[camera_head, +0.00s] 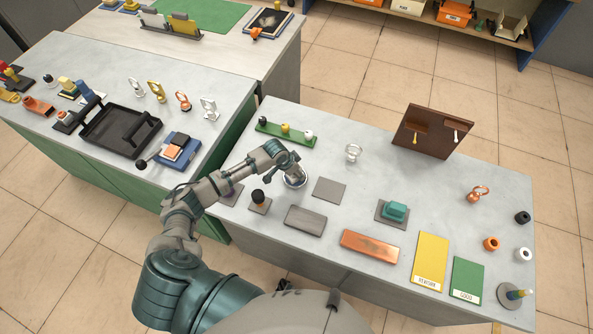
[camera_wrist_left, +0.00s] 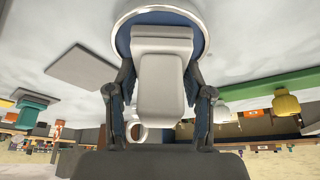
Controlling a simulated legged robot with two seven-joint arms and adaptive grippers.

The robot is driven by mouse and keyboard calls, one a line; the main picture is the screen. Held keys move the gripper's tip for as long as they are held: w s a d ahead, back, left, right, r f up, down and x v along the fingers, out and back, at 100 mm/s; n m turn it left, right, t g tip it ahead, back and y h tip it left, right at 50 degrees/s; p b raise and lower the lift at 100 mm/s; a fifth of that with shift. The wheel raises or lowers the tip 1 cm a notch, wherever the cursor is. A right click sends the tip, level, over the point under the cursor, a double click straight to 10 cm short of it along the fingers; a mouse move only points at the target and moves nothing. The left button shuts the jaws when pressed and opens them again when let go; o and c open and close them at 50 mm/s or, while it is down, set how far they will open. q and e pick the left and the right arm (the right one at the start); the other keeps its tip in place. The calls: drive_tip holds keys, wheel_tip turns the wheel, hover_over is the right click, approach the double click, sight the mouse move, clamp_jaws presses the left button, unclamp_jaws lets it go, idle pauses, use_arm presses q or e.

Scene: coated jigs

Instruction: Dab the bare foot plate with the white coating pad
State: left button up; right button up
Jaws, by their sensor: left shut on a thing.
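My left gripper (camera_head: 291,171) is over a round dish (camera_head: 295,181) with a bright rim and blue inside, near the left end of the front table. In the left wrist view it is shut on a whitish block (camera_wrist_left: 160,85), likely the white pad's handle. The block stands in front of the dish (camera_wrist_left: 120,38); whether it touches the dish is unclear. A flat grey plate (camera_head: 329,190) lies right of the dish. A silvery ringed jig (camera_head: 353,152) stands behind it. I cannot tell which piece is the bare foot plate. My right gripper is not in view.
A green rack (camera_head: 284,137) with black, yellow and white knobs stands behind the dish. A dark knob on a plate (camera_head: 258,199), a grey block (camera_head: 305,220), a copper block (camera_head: 369,245) and a teal block (camera_head: 395,211) are nearby. A brown tilted board (camera_head: 433,135) stands behind.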

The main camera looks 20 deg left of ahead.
sight(300, 164)
use_arm(q)
drive_tip(key=shift+s+f+p, duration=0.1)
drive_tip(key=shift+f+p, duration=0.1)
drive_tip(key=shift+p, duration=0.35)
idle(2.0)
wheel_tip(300, 164, up, 2)
drive_tip(key=shift+p, duration=1.05)
wheel_tip(300, 164, up, 5)
drive_tip(key=p, duration=0.5)
drive_tip(key=shift+r, duration=0.15)
